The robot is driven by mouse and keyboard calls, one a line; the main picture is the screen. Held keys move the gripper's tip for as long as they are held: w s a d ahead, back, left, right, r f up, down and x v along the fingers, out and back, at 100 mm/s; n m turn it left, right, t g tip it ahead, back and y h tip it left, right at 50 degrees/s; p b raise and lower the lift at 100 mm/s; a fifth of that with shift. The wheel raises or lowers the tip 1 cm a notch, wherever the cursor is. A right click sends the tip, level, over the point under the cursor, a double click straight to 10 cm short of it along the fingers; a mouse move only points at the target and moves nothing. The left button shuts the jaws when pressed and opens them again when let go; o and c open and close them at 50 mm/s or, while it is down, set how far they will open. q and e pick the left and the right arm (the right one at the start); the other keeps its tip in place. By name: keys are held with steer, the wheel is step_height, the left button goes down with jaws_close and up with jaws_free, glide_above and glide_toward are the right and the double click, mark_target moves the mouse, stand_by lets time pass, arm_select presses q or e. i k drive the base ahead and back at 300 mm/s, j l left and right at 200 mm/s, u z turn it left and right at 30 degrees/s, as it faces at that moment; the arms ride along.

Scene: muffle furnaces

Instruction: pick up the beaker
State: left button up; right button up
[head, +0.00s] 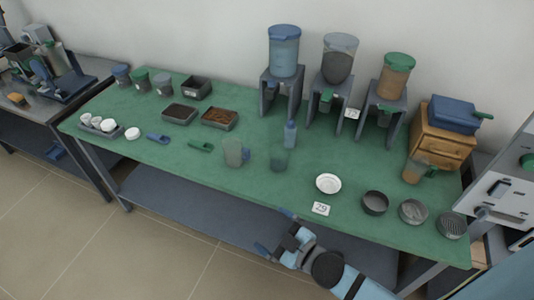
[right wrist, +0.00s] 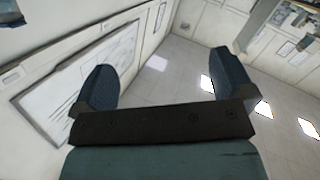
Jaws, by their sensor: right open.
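A clear beaker (head: 279,158) without a visible handle stands upright on the green table top, near the middle of the head view. A clear jug (head: 234,152) with a blue handle stands to its left. My right gripper (head: 275,231) is at the table's front edge, below and apart from the beaker in the picture. Its two blue fingers are spread with nothing between them, as the right wrist view (right wrist: 165,82) also shows. My left gripper is out of view.
The green table (head: 130,160) holds a blue bottle (head: 290,134) just behind the beaker. A white dish (head: 328,184) and a number card (head: 320,208) lie to the right. Dispensers on stands (head: 283,60) line the back. Green surface is clear in front of the beaker.

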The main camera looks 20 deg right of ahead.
mark_target(279, 152)
steer(key=i+l+u, duration=0.15)
steer(key=l+u, duration=0.15)
steer(key=i+l+u, duration=0.1)
steer(key=l+u, duration=0.2)
steer(key=l, duration=0.2)
steer(key=l+u, duration=0.3)
steer(key=l, duration=0.15)
